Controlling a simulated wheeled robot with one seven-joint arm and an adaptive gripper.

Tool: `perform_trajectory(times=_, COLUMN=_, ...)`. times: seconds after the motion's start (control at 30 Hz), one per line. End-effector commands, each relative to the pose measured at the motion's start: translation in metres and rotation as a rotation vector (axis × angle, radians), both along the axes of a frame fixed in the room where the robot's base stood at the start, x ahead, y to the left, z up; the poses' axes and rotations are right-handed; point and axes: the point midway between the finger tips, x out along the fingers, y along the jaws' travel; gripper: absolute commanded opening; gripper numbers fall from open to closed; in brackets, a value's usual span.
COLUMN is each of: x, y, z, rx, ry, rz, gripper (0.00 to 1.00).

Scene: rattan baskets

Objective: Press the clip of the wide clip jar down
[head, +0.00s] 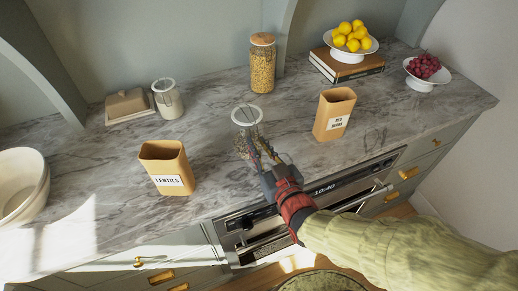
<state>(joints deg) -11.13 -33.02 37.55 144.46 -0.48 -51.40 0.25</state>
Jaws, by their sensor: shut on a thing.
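A glass clip jar (247,117) with a pale rimmed lid stands on the marble counter near its front edge; I take it as the wide clip jar. Dark contents show low in it. My gripper (257,152) reaches in from the lower right, shut at the jar's front side. The fingers cover the jar's lower front, and the clip's exact position is too small to tell. A second, smaller-looking clip jar (168,102) with pale contents stands farther back left.
A lentils canister (167,168) stands left of the jar and another labelled canister (334,113) stands right. A tall wooden-lidded jar (262,66) is behind. The oven (270,240) is below the edge.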

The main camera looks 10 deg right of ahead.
Motion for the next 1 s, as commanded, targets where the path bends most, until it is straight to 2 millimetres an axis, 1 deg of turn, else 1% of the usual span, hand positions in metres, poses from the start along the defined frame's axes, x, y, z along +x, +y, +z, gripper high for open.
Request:
perform_trajectory(times=0.3, x=0.0003, y=0.0001, z=0.0005, rx=0.0, ry=-0.001, rz=0.0, gripper=0.0)
perform_trajectory(times=0.33, x=0.0003, y=0.0001, z=0.0005, rx=0.0, ry=-0.001, rz=0.0, gripper=0.17)
perform_trajectory(times=0.63, x=0.0001, y=0.0, z=0.0002, rx=0.0, ry=-0.001, rz=0.0, gripper=0.34)
perform_trajectory(times=1.0, x=-0.0014, y=-0.0003, z=0.0007, rx=0.0, ry=-0.001, rz=0.0, gripper=0.35)
